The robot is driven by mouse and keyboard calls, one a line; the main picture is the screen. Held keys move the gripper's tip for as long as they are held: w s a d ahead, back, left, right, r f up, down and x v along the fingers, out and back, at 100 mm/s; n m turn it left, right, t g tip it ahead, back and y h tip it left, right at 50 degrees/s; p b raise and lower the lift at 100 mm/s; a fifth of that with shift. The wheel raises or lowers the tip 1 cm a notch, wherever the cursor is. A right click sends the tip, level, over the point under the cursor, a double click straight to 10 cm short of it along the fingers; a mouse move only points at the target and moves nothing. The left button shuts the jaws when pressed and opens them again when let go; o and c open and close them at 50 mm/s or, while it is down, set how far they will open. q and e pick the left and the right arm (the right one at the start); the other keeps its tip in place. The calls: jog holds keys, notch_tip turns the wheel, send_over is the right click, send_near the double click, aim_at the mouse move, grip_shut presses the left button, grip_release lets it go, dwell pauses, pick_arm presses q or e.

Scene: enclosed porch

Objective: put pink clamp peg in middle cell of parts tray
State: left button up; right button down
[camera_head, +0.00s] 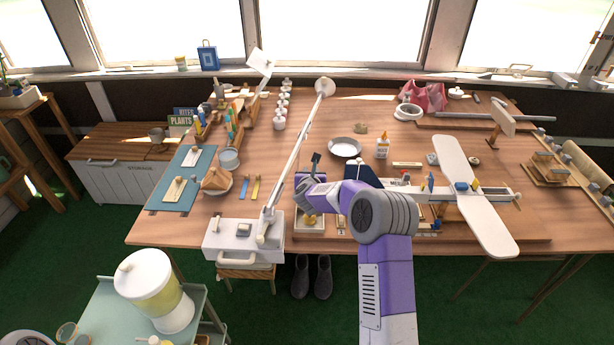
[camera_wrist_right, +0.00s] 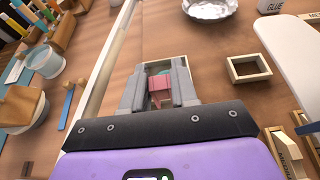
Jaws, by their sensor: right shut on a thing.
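The pink clamp peg (camera_wrist_right: 160,86) is between the fingers of my right gripper (camera_wrist_right: 159,92) in the right wrist view. The gripper is shut on it. In the head view the right gripper (camera_head: 312,200) hangs over the table in front of the long white arm; the peg cannot be made out there. A pale-rimmed compartment (camera_wrist_right: 165,63) shows just beyond the fingertips, partly hidden by them. It seems to be the light wooden tray (camera_head: 308,233) under the gripper in the head view. I cannot tell which cell it is, or whether the peg touches it. My left gripper is out of view.
An empty square wooden box (camera_wrist_right: 248,69) lies right of the gripper. The long white arm (camera_head: 297,140) slants up from a white box (camera_head: 243,240) on the left. A model plane (camera_head: 470,195) fills the right. A metal bowl (camera_head: 345,147) stands beyond.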

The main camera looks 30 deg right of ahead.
jog(key=shift+w+f, duration=0.1)
jog(key=shift+f, duration=0.15)
jog(key=shift+f+b, duration=0.35)
jog(key=shift+f, duration=0.3)
jog(key=shift+f+b, duration=0.85)
jog(key=shift+f, duration=1.1)
jog(key=shift+f+b, duration=0.3)
jog(key=shift+b, duration=0.1)
jog(key=shift+c, duration=0.8)
grip_release()
jog(key=shift+r, duration=0.1)
jog(key=shift+s+a+r+b, duration=0.15)
jog(key=shift+s+a+r, duration=0.25)
jog(key=shift+s+r, duration=0.3)
jog(key=shift+s+a+r+b, duration=0.2)
jog(key=shift+s+a+r, duration=0.25)
jog(key=shift+s+r, duration=0.15)
jog(key=shift+s+a+r+b, duration=0.15)
jog(key=shift+s+a+r, duration=0.25)
jog(key=shift+s+r, duration=0.3)
